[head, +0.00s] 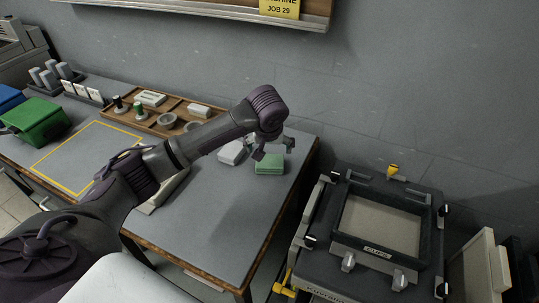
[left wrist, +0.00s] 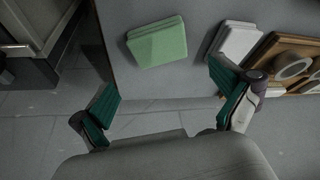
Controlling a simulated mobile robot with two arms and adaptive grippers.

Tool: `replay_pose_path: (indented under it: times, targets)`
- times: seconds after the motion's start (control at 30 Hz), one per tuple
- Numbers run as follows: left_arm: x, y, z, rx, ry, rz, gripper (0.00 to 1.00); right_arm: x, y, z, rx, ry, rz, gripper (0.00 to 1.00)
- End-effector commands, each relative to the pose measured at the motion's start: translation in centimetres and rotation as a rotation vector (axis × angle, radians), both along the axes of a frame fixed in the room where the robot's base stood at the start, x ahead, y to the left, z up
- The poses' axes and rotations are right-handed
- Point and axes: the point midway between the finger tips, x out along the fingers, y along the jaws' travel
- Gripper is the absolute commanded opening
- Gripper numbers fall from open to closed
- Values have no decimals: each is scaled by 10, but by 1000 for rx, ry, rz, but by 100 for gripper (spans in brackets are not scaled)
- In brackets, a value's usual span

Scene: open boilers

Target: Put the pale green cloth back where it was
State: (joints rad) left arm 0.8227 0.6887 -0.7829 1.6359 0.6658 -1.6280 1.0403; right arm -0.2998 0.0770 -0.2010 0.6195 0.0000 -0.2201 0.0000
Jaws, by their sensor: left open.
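The pale green cloth (head: 269,168) is a folded, flat pad lying on the grey worktable near its right edge. It also shows in the left wrist view (left wrist: 157,43), ahead of the fingers. My left gripper (head: 270,148) hangs just above and behind the cloth in the head view. In the left wrist view its green-padded fingers (left wrist: 163,88) are spread wide, with nothing between them. The cloth looks apart from both fingers. My right gripper is in neither view.
A folded white cloth (head: 230,153) lies left of the green one. A wooden tray (head: 162,128) with small parts stands along the back. A yellow outlined area (head: 62,176) on the table is empty. A green bin (head: 36,122) is at left; a framed machine (head: 335,226) stands right, beyond a gap.

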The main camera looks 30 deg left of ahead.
Motion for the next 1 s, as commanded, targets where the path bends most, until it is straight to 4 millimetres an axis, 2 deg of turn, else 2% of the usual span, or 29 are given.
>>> replay_pose_path:
  times: [0.03, 0.2, 0.77, 0.87, 1.0]
  targets:
    - [-2, -2, 8, 0, -1, 0, 100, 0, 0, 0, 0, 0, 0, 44]
    - [-8, -4, 21, 0, 1, 0, 100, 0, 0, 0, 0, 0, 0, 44]
    - [-9, -4, 24, 0, 1, 0, 100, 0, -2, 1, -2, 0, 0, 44]
    - [-9, -4, 34, 0, 1, 0, 100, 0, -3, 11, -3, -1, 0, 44]
    - [-9, -4, 62, 0, 1, 0, 100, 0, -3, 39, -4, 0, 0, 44]
